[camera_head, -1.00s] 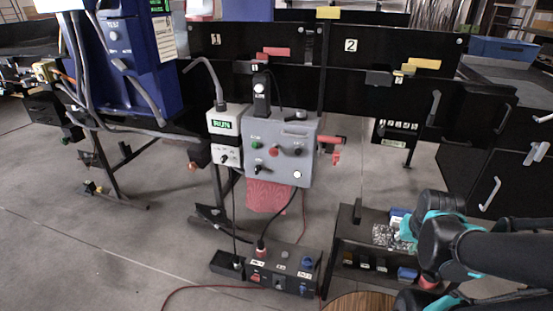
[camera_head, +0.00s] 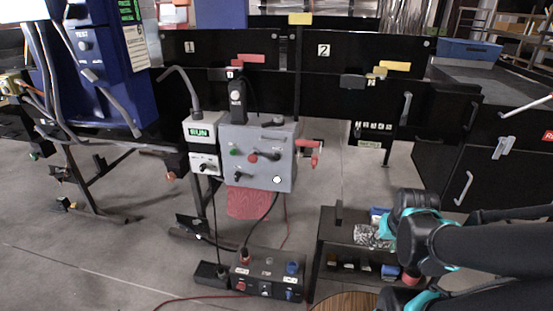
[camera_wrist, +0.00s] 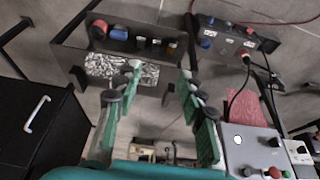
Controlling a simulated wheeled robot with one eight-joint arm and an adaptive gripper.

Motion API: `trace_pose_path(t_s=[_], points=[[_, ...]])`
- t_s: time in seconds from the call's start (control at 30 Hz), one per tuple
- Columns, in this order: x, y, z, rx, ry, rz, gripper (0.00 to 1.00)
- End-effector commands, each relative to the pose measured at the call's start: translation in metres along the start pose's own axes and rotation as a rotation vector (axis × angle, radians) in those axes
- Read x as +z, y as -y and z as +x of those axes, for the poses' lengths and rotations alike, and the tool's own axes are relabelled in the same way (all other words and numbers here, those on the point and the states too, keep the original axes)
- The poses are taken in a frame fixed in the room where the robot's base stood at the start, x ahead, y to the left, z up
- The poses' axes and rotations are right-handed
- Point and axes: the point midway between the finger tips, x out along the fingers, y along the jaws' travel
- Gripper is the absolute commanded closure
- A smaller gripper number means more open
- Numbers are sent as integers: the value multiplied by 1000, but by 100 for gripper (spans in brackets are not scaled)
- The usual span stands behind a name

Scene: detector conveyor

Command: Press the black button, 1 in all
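A grey control box (camera_head: 284,132) hangs in front of the black panels. Its black button (camera_head: 275,154) is at the upper right of its face, beside a red and a green button. A black knob (camera_head: 240,176) is at lower left and a white button (camera_head: 277,180) at lower right. In the wrist view the box (camera_wrist: 251,150) is at lower right, with the black button (camera_wrist: 248,171) near the bottom edge. My gripper (camera_wrist: 160,80) is open and empty, apart from the box. In the head view its teal part (camera_head: 385,229) is over the low black shelf, its fingertips unclear.
The low black shelf (camera_head: 330,221) holds a crumpled silvery item and several small parts. A power box (camera_head: 262,285) with cables lies on the floor. A white RUN box (camera_head: 201,132) adjoins the control box. A red handle (camera_head: 309,144) sticks out at its right.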

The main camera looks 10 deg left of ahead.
Motion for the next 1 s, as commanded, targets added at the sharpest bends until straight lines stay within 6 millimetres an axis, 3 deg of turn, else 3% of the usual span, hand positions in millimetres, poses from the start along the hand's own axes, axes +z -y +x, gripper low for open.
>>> trace_pose_path(t_s=[0.03,0.3,1.0], points=[[0,0,0,0,0,0,67],[0,0,0,0,0,0,100],[0,0,0,0,0,0,100]])
